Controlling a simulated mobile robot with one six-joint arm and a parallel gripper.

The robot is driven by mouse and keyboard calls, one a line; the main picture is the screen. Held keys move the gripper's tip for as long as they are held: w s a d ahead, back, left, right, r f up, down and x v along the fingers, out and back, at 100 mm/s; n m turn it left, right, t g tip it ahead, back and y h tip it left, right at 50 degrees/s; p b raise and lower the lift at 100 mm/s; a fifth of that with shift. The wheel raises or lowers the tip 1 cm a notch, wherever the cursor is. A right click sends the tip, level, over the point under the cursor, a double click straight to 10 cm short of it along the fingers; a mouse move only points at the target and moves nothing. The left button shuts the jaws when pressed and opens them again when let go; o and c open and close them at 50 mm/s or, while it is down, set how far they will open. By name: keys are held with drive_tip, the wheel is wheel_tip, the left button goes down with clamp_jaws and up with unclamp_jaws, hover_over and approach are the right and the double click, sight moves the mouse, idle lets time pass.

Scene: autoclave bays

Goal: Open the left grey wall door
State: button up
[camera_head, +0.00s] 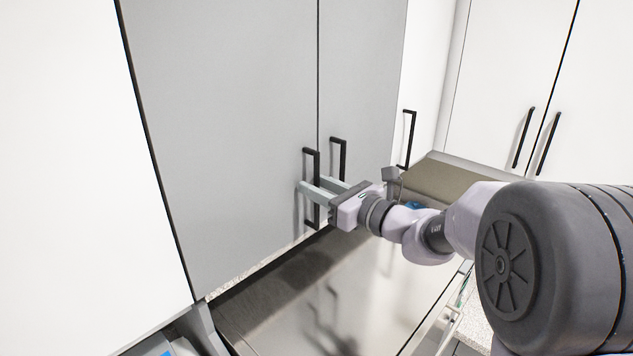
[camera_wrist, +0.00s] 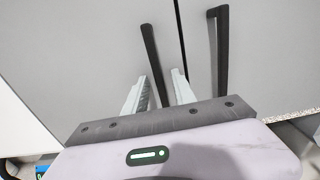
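The left grey wall door (camera_head: 225,110) is shut, flush with the right grey door (camera_head: 360,70) along a thin dark seam. Its black bar handle (camera_head: 317,165) is upright near that seam. In the wrist view the left handle (camera_wrist: 148,42) runs down between the two pale fingers. My gripper (camera_head: 311,183) is at the lower half of this handle, one finger on each side. In the wrist view my gripper (camera_wrist: 160,85) is open, with visible gaps between the fingers and the bar. The lower end of the handle is partly hidden there.
The right door's handle (camera_head: 342,160) stands close beside the right finger; it also shows in the wrist view (camera_wrist: 222,50). White cabinets with black handles (camera_head: 524,137) are at the right. A brownish panel (camera_head: 445,180) lies behind my arm. A shiny surface (camera_head: 300,300) lies below the doors.

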drive_tip(key=shift+w, duration=0.2)
drive_tip(key=shift+s, duration=0.15)
drive_tip(key=c, duration=0.3)
clamp_jaws()
idle(0.9)
